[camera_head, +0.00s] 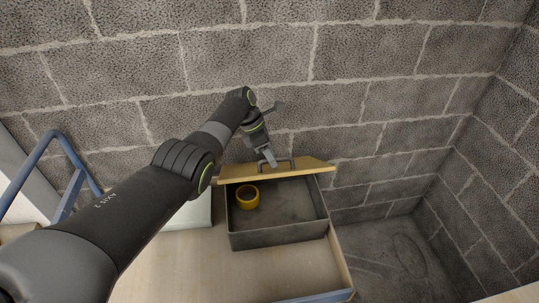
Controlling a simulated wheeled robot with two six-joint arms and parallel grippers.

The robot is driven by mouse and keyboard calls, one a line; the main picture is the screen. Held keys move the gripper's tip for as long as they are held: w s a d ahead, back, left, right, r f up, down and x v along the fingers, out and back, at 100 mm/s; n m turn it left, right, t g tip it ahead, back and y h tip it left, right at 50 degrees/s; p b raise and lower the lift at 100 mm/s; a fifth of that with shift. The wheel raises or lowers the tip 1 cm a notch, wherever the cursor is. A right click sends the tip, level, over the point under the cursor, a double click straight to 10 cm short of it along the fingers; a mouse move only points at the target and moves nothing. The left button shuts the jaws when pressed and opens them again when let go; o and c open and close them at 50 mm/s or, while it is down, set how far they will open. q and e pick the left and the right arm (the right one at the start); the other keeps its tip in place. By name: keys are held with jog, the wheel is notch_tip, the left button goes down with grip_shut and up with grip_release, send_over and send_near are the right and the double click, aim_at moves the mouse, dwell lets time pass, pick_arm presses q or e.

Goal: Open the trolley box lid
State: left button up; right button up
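The trolley box (280,238) is a dark grey open-topped bin on a wooden trolley top. Its yellow wooden lid (310,166) is raised at the back edge and shows as a narrow slanted strip, so the inside is open to view. A dark bar handle (291,163) stands on the lid. My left gripper (270,159) reaches in from the left, with its fingertips at the left part of the handle. The fingers are small and seen nearly edge-on, so their grip is unclear. My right gripper is out of view.
A yellow ring-shaped reel (247,197) lies inside the box at the left. A blue tubular frame (62,170) stands at the far left. A block wall (390,90) rises close behind the lid. Bare floor (395,260) shows at the right.

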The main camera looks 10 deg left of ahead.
pick_arm(q)
jog(key=shift+r, duration=0.15)
jog(key=shift+w+r, duration=0.1)
jog(key=shift+r, duration=0.2)
jog(key=v, duration=1.6)
jog(key=shift+a+r, duration=0.2)
